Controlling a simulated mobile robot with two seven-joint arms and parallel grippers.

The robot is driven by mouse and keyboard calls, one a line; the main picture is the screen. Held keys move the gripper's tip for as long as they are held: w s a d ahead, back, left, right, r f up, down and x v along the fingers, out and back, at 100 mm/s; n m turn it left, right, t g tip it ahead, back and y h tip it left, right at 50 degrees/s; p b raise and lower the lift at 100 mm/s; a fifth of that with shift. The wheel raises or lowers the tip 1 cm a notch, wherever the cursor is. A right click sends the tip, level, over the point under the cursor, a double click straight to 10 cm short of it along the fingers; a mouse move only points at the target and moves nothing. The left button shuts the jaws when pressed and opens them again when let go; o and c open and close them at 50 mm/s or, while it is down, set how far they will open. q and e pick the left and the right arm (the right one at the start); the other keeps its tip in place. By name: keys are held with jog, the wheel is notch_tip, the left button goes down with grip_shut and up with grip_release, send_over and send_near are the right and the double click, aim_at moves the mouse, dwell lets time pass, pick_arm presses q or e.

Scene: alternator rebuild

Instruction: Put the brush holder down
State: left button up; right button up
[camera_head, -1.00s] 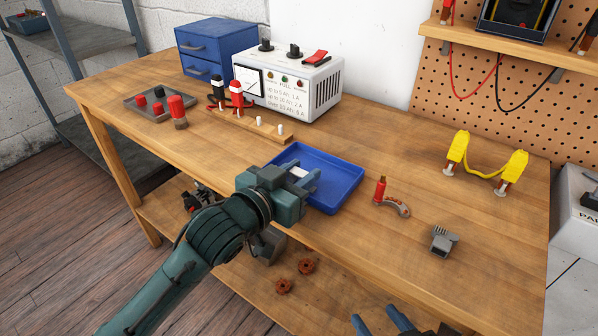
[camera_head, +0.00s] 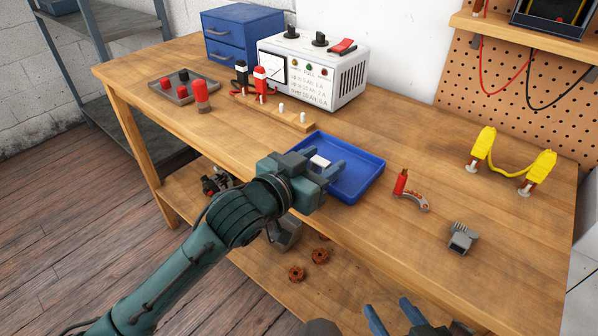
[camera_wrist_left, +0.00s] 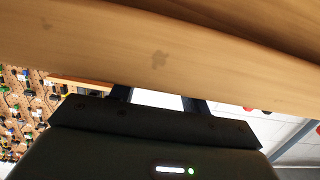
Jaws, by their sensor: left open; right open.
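A small grey part with prongs (camera_head: 462,238), which looks like the brush holder, lies on the wooden bench at the right, touched by no gripper. My left gripper (camera_head: 325,166) is open over the near left part of the blue tray (camera_head: 371,182). A small white patch shows between its fingers; I cannot tell if it is a separate thing. In the left wrist view, its fingers (camera_wrist_left: 160,97) are apart, with a pale area between them. My right gripper (camera_head: 393,316) is open and empty at the bottom edge, in front of the bench and nearer than the grey part.
A red-handled tool (camera_head: 408,192) lies between the tray and the grey part. Yellow clamps (camera_head: 512,170) stand at the back right. A white charger (camera_head: 312,72), a wooden rack (camera_head: 280,112) and a grey tray (camera_head: 184,96) stand left and behind. Bench wood around the grey part is clear.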

pick_arm(q)
jog(key=v, duration=1.2)
jog(key=s+a+f+n+y, duration=0.2)
jog(key=s+f, duration=0.3)
jog(key=f, duration=0.4)
jog(key=s+a+f+n+y, duration=0.3)
jog(key=s+a+f, duration=0.2)
jog(key=f, duration=0.3)
jog(key=shift+f+p, duration=0.3)
jog(key=shift+f, duration=0.1)
